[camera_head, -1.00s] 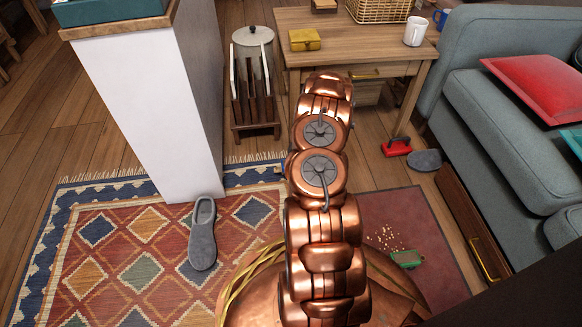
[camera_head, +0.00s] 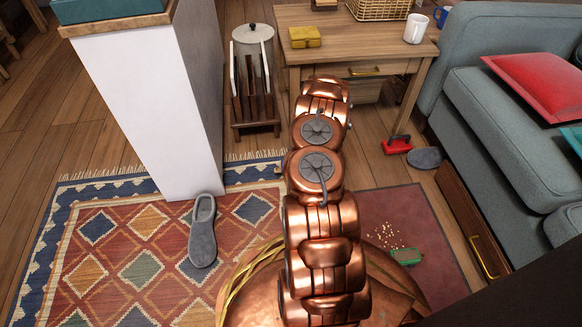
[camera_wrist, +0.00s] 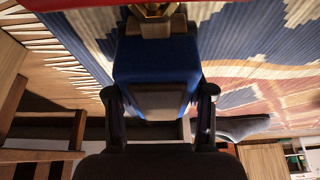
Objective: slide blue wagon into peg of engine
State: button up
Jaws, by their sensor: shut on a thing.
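The blue wagon (camera_wrist: 175,57), a blue block with a brown panel, fills the middle of the wrist view. My gripper (camera_wrist: 160,102) has one dark finger on each side of it and is shut on it. A gold and tan piece (camera_wrist: 156,22) shows beyond the wagon's far end at the top edge. I cannot tell whether it belongs to the wagon or the engine, or whether the two touch. A red strip (camera_wrist: 75,3) crosses the top edge; I cannot tell if it is the engine. In the head view my arm hides the gripper, and I cannot make out wagon or engine.
A patterned rug (camera_head: 95,228) lies on the floor with a grey slipper (camera_head: 202,232) on it. A white pillar (camera_head: 150,115), plate rack (camera_head: 255,85), wooden table (camera_head: 370,48) and grey sofa (camera_head: 510,125) stand around. A green dustpan (camera_head: 407,257) lies near crumbs.

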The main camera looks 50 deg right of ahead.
jog(key=shift+f, duration=0.35)
jog(key=o, duration=1.3)
jog(key=shift+r, duration=0.1)
jog(key=v, duration=1.1)
jog(key=shift+s+d+r, duration=0.1)
jog(key=shift+d+r, duration=0.05)
jog(key=shift+r, duration=0.25)
